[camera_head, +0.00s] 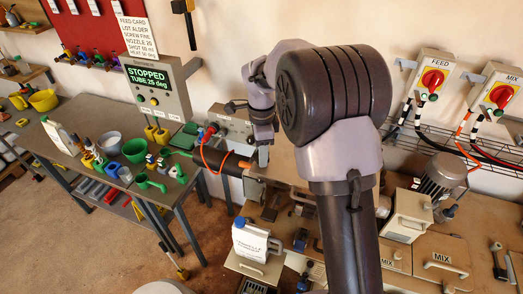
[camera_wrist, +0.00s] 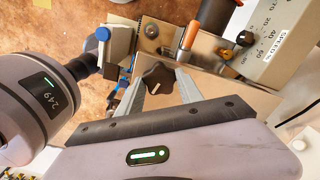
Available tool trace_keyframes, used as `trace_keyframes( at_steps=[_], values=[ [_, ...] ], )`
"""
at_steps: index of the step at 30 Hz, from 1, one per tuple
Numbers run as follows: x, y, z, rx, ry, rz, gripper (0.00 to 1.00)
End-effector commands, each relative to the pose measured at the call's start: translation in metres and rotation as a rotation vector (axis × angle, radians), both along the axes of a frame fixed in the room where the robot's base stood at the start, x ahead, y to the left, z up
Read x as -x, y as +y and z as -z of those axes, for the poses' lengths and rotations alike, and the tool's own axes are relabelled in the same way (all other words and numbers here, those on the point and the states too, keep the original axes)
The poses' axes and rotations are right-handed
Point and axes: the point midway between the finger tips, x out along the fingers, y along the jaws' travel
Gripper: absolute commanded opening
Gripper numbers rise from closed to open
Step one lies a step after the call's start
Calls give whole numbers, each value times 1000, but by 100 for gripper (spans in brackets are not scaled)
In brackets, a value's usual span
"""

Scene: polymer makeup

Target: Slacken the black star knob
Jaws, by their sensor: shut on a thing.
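The black star knob (camera_wrist: 157,79) shows in the wrist view, with a pale mark on its face. My gripper (camera_wrist: 160,86) has its two grey fingers on either side of the knob, shut on it. In the head view my gripper (camera_head: 263,156) points down at the machine bench beside the dark tube; the knob cannot be made out there.
In the head view a display reads STOPPED (camera_head: 148,77). A white jug (camera_head: 251,240) stands in front of the gripper.

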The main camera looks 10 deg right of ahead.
Motion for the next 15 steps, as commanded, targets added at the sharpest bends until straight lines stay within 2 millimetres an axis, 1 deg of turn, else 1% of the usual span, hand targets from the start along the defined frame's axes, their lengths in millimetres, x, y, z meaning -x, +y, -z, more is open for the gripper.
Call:
trace_keyframes(
  at_steps=[15],
  values=[
    [0,0,-1,1,0,-488,2]
  ],
)
